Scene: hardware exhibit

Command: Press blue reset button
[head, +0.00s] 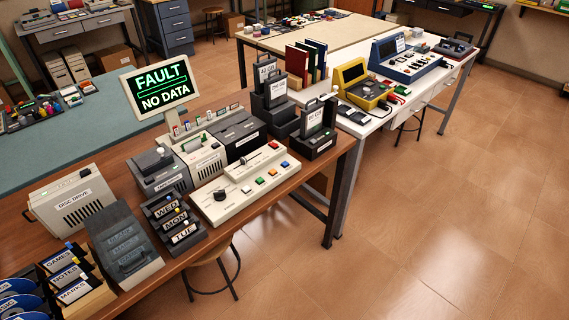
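A cream control panel (240,178) lies near the front right of the brown wooden table. A sign reading "FAULT NO DATA" (160,88) stands behind the panel. My gripper is not in view.
Around the panel stand the WED, MON and TUE cartridge rack (173,222), grey drive units (205,158) and a black cartridge holder (313,142). A disc drive (72,203) stands at left. The tiled floor (400,240) in front is mostly clear, with a stool (212,256) by the table edge.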

